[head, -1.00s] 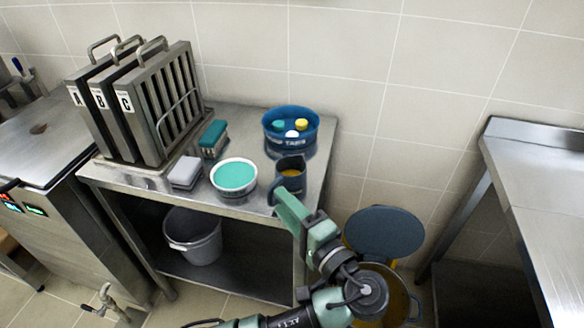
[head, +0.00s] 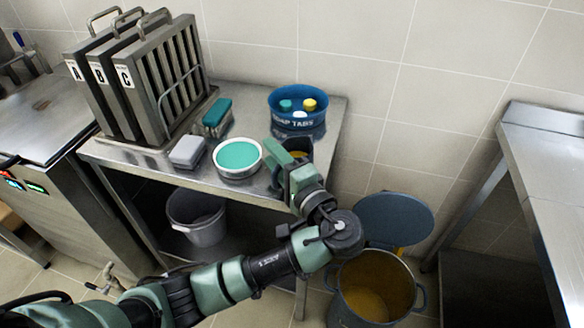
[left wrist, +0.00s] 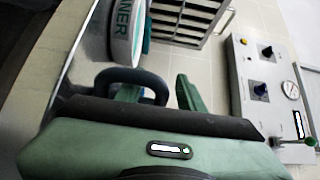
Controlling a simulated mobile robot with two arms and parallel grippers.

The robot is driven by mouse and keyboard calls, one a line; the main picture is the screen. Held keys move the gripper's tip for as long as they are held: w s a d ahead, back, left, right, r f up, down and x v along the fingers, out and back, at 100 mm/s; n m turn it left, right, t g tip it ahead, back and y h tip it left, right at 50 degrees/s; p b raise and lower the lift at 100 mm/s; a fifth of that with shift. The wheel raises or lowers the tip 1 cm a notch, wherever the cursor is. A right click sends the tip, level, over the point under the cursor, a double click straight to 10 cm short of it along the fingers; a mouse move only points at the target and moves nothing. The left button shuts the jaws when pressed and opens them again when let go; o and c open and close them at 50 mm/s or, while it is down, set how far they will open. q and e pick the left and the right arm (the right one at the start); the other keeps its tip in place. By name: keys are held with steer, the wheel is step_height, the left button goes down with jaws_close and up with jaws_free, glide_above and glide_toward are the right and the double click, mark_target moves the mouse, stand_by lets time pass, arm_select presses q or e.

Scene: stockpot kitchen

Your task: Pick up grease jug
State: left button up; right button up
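The grease jug (head: 306,146) is a dark blue jug with amber contents, near the front right corner of the steel table. My left arm hides part of it in the head view. My left gripper (head: 280,158) is at its handle side, reaching over the front edge. In the left wrist view the dark looped handle (left wrist: 130,75) stands close in front of the gripper (left wrist: 160,92). One green finger shows through the loop and the other stands to its right, with a gap between them. Whether they touch the handle I cannot tell. My right gripper is out of view.
A white tub with teal contents (head: 238,158) stands left of the jug, a blue soap tabs bowl (head: 298,106) behind it. A sponge (head: 187,152), a brush (head: 217,115) and metal filters (head: 160,80) are further left. A large pot (head: 372,290) stands on the floor.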

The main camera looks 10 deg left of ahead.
arm_select(q)
jaws_close()
stand_by(1.4)
